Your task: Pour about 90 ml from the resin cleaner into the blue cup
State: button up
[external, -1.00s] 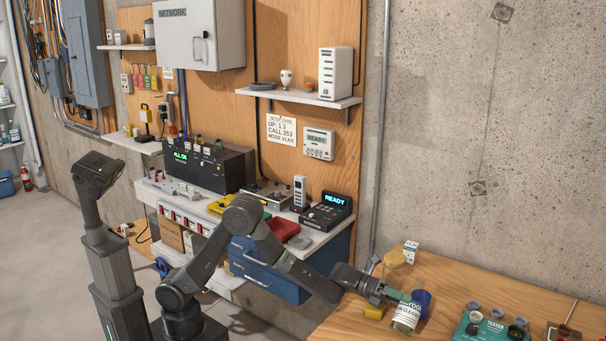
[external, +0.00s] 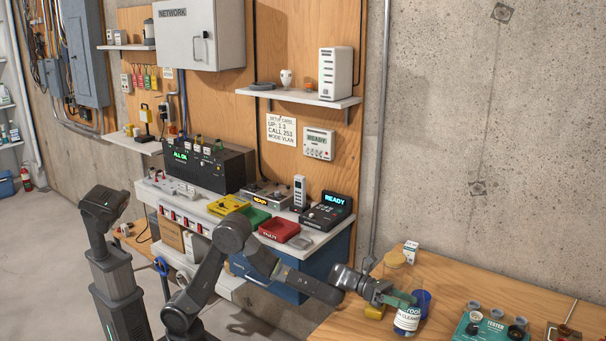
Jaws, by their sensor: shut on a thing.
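The resin cleaner (external: 407,320) is a pale bottle with a dark band and printed lettering on its label. It stands close to upright near the front of the wooden table. My gripper (external: 399,299) reaches in from the left and is shut on its upper part. The blue cup (external: 424,298) is just behind the bottle and slightly to the right, partly hidden by the gripper and bottle. I cannot see the liquid level in either, nor tell whether the bottle's base touches the table.
On the wooden table (external: 452,283), a yellow object (external: 375,312) lies below my wrist. A round tan-topped item (external: 394,259) and a small white carton (external: 410,252) stand at the back. A teal tester (external: 482,327) is to the right. Bare table lies between cup and tester.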

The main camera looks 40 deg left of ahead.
jog(key=shift+s+f+m+b, duration=0.15)
jog(key=shift+m+b, duration=0.7)
jog(key=shift+b, duration=0.45)
jog(key=shift+s+f+m+b, duration=0.15)
jog(key=shift+m+b, duration=0.7)
jog(key=shift+b, duration=0.45)
jog(key=shift+r+m+b, duration=0.15)
jog(key=shift+m+b, duration=0.25)
